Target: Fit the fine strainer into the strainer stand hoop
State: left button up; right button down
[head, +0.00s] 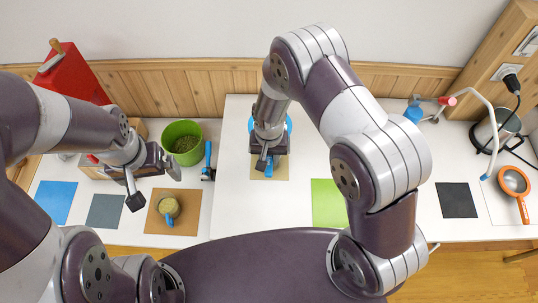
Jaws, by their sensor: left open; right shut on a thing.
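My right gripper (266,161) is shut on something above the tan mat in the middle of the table. Blue parts show around it, a blue rim (289,124) behind the wrist and a blue piece (269,171) at the fingertips. My arm hides most of them, so I cannot tell whether they are one thing, nor whether they are the strainer or the stand hoop. An orange round strainer-like thing (514,181) with an orange handle lies on a white mat at the far right. My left gripper (152,188) is open and empty above the brown mat's upper left.
A green bucket (183,142) stands behind the brown mat (150,222), which holds a small blue-handled container (168,207). A blue upright piece (208,160) stands beside the bucket. The green mat (326,200) looks bare.

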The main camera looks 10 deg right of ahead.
jog(key=shift+f+b, duration=1.65)
jog(key=shift+f, duration=0.6)
jog(key=shift+r, duration=0.1)
jog(key=c, duration=0.8)
grip_release()
notch_tip(320, 180, up, 13)
jog(key=b, duration=0.2)
jog(key=shift+b, duration=0.4)
jog(key=shift+f, duration=0.2)
